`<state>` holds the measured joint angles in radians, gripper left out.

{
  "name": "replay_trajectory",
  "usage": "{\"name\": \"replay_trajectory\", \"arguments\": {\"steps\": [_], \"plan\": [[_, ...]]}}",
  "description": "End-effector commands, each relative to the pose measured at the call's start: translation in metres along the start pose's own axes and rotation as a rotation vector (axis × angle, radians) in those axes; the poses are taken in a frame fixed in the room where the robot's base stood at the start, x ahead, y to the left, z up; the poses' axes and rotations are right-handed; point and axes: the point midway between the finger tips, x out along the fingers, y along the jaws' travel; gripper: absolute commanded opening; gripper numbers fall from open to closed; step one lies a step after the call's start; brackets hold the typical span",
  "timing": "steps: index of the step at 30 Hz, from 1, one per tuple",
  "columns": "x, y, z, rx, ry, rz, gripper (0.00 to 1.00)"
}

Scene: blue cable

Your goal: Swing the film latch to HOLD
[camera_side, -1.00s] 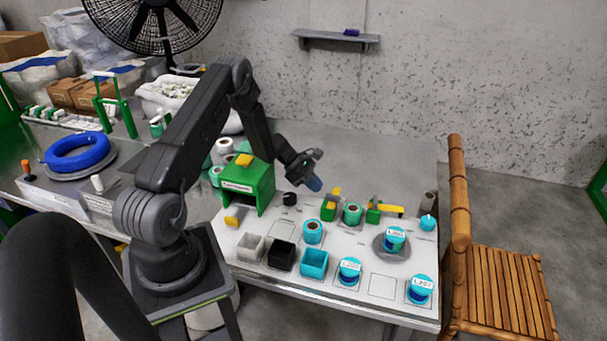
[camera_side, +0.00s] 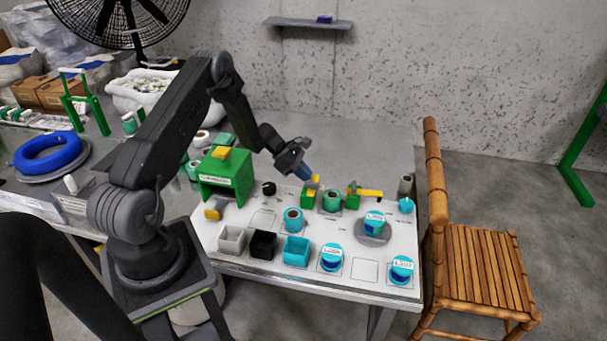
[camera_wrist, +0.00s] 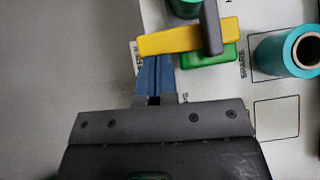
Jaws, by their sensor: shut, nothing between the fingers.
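A yellow latch lever (camera_wrist: 188,37) lies across a green base (camera_wrist: 210,55) in the wrist view, with a grey post over the lever's right part. In the side view, the lever and base are the left green block (camera_side: 309,193), beside a green roll (camera_side: 332,200). A similar green block (camera_side: 352,197) with a yellow arm pointing right stands past that roll. My gripper (camera_wrist: 155,62) is shut and empty. Its blue fingertips are at the lever's left end, seemingly touching it. The print beside the lever is too small to read.
A teal roll (camera_wrist: 292,50) stands to the right of the latch in the wrist view. A green box (camera_side: 227,177) is left of my gripper. Labelled teal spools (camera_side: 375,222) stand at right. A bamboo chair (camera_side: 475,265) is beside the table.

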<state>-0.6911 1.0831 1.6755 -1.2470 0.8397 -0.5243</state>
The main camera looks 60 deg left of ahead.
Motion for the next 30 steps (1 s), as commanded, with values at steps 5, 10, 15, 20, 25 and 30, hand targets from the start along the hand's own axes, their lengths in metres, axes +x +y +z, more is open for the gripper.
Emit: {"name": "replay_trajectory", "arguments": {"steps": [5, 10, 15, 20, 25, 30], "plan": [[0.001, 0.001, 0.001, 0.016, -0.001, -0.018, 0.0], [0.002, 0.002, 0.001, 0.036, -0.001, -0.037, 0.0], [0.003, 0.003, 0.003, 0.062, -0.001, -0.061, 0.0], [0.006, 0.005, 0.005, 0.1, -0.001, -0.101, 0.0], [0.01, 0.008, 0.009, 0.177, -0.001, -0.177, 0.0], [0.017, 0.011, 0.015, 0.286, 0.0, -0.285, 0.0]]}}
